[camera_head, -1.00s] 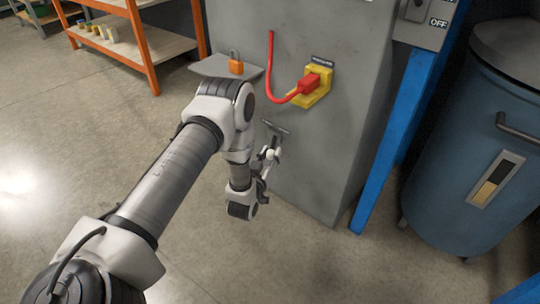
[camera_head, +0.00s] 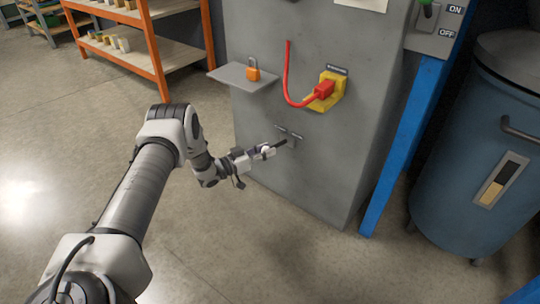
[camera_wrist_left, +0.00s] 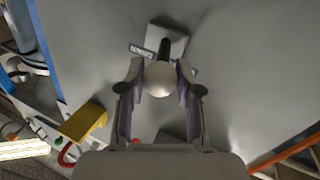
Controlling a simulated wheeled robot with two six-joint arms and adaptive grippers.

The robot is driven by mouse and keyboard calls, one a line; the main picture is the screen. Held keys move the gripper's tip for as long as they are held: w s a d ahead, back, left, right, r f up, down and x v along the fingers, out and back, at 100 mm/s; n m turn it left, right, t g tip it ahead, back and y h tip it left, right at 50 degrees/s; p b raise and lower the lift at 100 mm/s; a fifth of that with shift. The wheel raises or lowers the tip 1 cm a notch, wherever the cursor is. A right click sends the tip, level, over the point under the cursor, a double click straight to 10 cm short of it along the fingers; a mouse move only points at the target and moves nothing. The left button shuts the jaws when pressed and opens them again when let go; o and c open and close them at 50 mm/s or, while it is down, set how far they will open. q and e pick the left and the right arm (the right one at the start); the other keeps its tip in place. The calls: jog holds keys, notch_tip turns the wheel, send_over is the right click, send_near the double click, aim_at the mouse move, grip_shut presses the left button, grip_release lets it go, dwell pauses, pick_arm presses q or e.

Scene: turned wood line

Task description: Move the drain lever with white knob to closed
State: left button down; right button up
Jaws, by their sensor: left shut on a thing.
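The drain lever is low on the front of the grey cabinet (camera_head: 310,190). Its dark stem (camera_head: 281,144) reaches left from a small mount on the cabinet to the white knob (camera_head: 266,150). In the left wrist view the white knob (camera_wrist_left: 160,79) sits between the two fingers, with the black stem (camera_wrist_left: 165,48) running up to a grey plate (camera_wrist_left: 172,38). My left gripper (camera_head: 262,152) comes from the left and is shut on the knob. A small label (camera_wrist_left: 143,54) is beside the stem, too small to read. My right gripper is not in view.
Above the lever, a red cable (camera_head: 287,75) ends in a red plug on a yellow socket (camera_head: 333,84). An orange padlock (camera_head: 253,72) is on a small grey ledge (camera_head: 232,78). A blue post (camera_head: 405,150) and blue drum (camera_head: 470,160) stand right. The floor at left is clear.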

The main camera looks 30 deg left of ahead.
pick_arm(q)
jog(key=a, duration=0.1)
jog(key=w+a, duration=0.1)
jog(key=shift+w+a+b, duration=0.2)
jog(key=shift+a+b, duration=0.1)
jog(key=shift+b, duration=0.05)
jog(key=shift+a+r, duration=0.1)
jog(key=shift+r, duration=0.05)
jog(key=c, duration=0.8)
grip_release()
jog(key=v, duration=1.2)
